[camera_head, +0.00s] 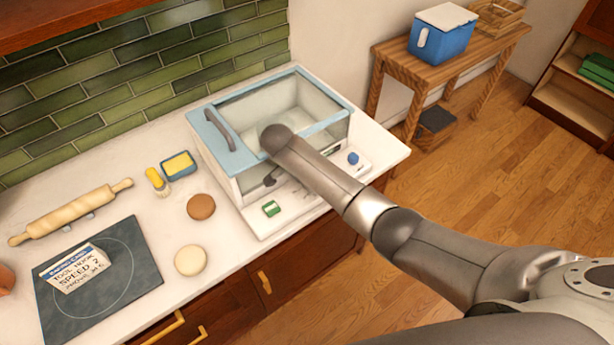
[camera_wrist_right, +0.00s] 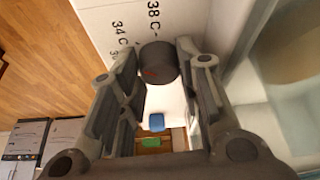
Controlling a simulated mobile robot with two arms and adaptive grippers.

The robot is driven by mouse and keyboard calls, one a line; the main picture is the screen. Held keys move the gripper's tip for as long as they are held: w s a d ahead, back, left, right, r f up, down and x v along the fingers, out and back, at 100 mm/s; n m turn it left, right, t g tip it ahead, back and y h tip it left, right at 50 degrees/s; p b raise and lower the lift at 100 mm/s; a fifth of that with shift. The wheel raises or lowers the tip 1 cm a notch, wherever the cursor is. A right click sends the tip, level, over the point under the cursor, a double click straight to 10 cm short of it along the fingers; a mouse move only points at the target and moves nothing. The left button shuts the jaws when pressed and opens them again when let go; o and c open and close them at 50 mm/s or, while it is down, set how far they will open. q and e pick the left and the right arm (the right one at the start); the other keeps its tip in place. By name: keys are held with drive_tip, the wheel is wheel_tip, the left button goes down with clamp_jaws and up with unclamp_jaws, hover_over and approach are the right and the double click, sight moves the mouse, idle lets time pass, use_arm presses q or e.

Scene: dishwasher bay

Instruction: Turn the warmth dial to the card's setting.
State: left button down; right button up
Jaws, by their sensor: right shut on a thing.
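The warmth dial (camera_wrist_right: 158,64) shows in the right wrist view as a dark round knob with a faint reddish mark. It stands on a white panel printed "34 C" and "38 C". My right gripper (camera_wrist_right: 155,78) is shut on the dial, one finger on each side. In the head view my right arm hides the dial, and only a dark bit of the gripper (camera_head: 270,180) shows at the glass box's front. The white card (camera_head: 75,268) stands on a dark plate at the left. It reads "TOOL HOOK SPEED 2"; its smaller last line is hard to read. My left gripper is out of view.
The blue-framed glass box (camera_head: 222,145) stands at the counter's right end. A green piece (camera_head: 271,208) and a blue knob (camera_head: 353,158) are at its front. A rolling pin (camera_head: 70,213), a yellow-topped blue dish (camera_head: 178,165) and two round discs (camera_head: 191,260) lie to the left.

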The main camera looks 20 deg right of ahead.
sight(299, 190)
drive_tip(key=shift+w+r+m, duration=0.1)
drive_tip(key=shift+w+m, duration=0.05)
drive_tip(key=shift+m, duration=0.45)
drive_tip(key=shift+d, duration=0.1)
drive_tip(key=o, duration=0.8)
drive_tip(key=shift+o, duration=0.9)
drive_tip(key=shift+a+r, duration=0.3)
drive_tip(key=shift+r, duration=0.15)
drive_tip(key=v, duration=0.7)
